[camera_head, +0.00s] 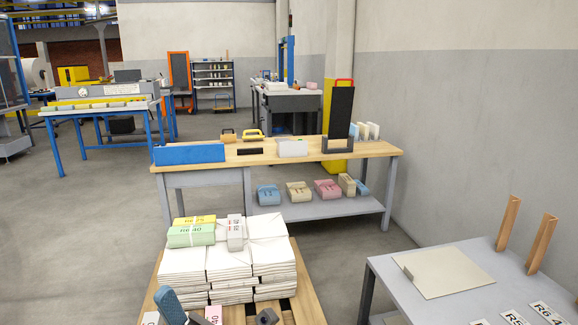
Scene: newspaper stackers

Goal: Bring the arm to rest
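A blue-grey rounded part (169,304) at the bottom edge, left of centre, looks like part of my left arm; its fingertips cannot be made out. A dark grey part (267,317) at the bottom edge may belong to my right arm; it is mostly cut off. Both are in front of white paper stacks (233,262) on a wooden pallet (305,290). On top lie a green bundle (191,235), a yellow bundle (194,220) and a grey-white bundle (235,232). I cannot tell whether either gripper holds anything.
A grey table (430,273) at the right bears a beige plate (444,272), wooden uprights (541,243) and labels (514,317). A long wooden-topped bench (370,148) stands behind the pallet, with several coloured blocks on its lower shelf (310,212). The floor at left (80,240) is clear.

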